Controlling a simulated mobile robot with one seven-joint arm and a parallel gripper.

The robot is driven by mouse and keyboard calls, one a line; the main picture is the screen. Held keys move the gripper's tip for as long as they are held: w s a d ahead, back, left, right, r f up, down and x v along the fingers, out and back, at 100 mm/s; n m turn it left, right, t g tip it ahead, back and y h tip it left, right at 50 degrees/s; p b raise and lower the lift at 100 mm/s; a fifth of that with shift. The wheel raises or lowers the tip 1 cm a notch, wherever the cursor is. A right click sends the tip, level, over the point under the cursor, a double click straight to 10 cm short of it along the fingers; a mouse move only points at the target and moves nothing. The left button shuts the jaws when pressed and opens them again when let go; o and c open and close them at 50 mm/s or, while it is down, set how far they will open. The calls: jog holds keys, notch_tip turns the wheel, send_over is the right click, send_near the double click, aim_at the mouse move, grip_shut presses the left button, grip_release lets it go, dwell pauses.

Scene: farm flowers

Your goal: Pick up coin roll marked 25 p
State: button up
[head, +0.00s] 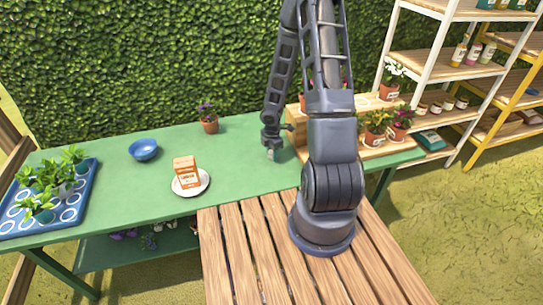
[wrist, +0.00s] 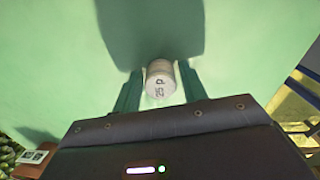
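The coin roll (wrist: 160,83) is a small pale grey cylinder marked "25 p". In the wrist view it sits between the two fingers of my gripper (wrist: 160,80), close to both. I cannot tell whether the fingers press on it or stand just clear. In the head view my gripper (head: 271,143) points down over the green table (head: 240,160), left of the wooden plant stand. A small pale spot at its tips looks like the coin roll (head: 270,154).
A potted purple flower (head: 209,124) stands left of my gripper. Farther left are a carton (head: 185,171) on a white plate (head: 204,178), a blue bowl (head: 143,149) and a seedling tray (head: 75,205). A wooden stand (head: 370,151) with flowerpots is close on the right.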

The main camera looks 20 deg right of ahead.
jog(key=c, duration=0.8)
jog(key=shift+o, duration=0.2)
jog(key=shift+r, duration=0.1)
